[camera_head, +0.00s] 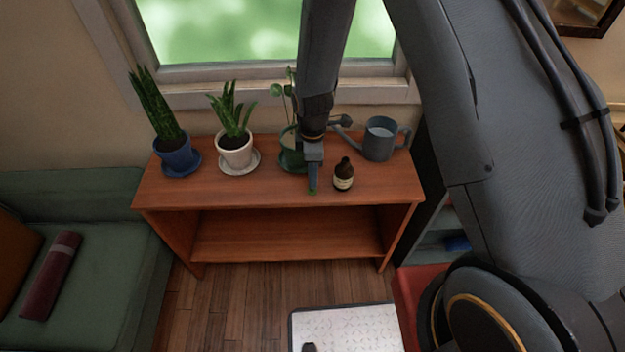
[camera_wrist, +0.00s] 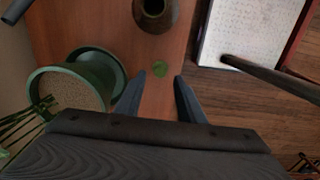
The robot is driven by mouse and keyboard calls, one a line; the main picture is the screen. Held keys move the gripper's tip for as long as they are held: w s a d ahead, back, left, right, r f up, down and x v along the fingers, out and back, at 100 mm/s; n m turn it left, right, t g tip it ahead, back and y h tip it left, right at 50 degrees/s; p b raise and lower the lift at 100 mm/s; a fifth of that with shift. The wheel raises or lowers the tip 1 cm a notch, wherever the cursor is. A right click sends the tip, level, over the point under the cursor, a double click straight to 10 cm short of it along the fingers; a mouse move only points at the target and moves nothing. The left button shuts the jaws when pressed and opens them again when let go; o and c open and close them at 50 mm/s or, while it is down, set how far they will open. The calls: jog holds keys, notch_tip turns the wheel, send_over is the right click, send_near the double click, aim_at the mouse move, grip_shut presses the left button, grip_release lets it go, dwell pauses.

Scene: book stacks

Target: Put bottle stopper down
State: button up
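My gripper (camera_wrist: 160,76) points down over the shelf top. A dark brown bottle (camera_head: 343,175) with a pale label stands upright to the right of my gripper (camera_head: 313,188). Its mouth looks open in the wrist view (camera_wrist: 154,7).
The wooden shelf (camera_head: 280,222) stands below the window. On it are two potted plants (camera_head: 178,157) (camera_head: 236,150), a green pot (camera_head: 291,157) close behind my gripper, and a grey watering can (camera_head: 379,140). A green sofa (camera_head: 90,260) is at left.

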notch_tip(320, 180, up, 8)
jog(key=b, duration=0.2)
jog(key=s+d+r+m+t, duration=0.1)
jog(key=s+d+r+m, duration=1.2)
jog(key=s+d+m, duration=0.2)
jog(key=m, duration=0.2)
jog(key=shift+m, duration=0.3)
